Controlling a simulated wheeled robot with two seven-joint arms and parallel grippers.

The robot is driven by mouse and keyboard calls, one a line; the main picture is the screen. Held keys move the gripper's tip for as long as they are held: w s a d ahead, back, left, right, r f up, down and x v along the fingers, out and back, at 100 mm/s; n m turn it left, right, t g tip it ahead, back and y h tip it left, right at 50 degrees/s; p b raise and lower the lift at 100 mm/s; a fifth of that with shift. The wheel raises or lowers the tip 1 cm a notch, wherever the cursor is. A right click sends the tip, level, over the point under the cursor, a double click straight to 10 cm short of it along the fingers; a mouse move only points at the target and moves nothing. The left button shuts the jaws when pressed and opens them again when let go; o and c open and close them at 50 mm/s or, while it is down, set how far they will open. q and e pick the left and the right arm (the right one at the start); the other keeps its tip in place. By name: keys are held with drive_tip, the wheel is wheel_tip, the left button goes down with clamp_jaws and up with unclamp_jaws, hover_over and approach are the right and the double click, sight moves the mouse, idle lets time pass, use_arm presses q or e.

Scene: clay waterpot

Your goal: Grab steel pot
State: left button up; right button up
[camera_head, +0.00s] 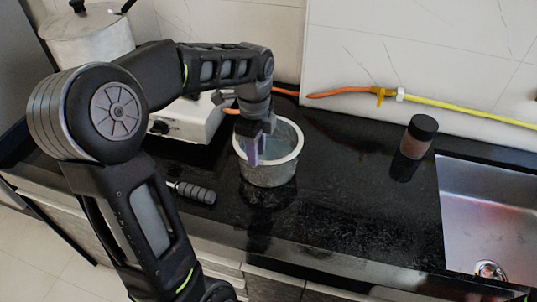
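The steel pot (270,173) is a round, open grey metal pot standing upright on the black countertop, near the middle of the view. My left arm reaches in from the left and bends down over it. My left gripper (257,153) points down at the pot's mouth, towards its left side. Its fingers overlap the opening and rim in the picture. I cannot tell whether they touch the rim or are closed on it. My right gripper is not in view.
A white stove (188,122) carries a large lidded pot (92,38) at the left. A black-handled tool (196,193) lies left of the steel pot. A dark-lidded jar (418,138) and a sink (488,215) are at the right. An orange-yellow hose (450,108) runs along the wall. Counter space right of the pot is clear.

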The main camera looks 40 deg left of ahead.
sight(257, 171)
use_arm(q)
drive_tip(key=shift+s+f, duration=0.2)
drive_tip(key=shift+f, duration=0.2)
drive_tip(key=shift+d, duration=0.1)
drive_tip(key=shift+d+f, duration=0.15)
drive_tip(key=shift+f, duration=2.5)
drive_tip(key=shift+s, duration=0.1)
drive_tip(key=shift+c, duration=0.3)
clamp_jaws()
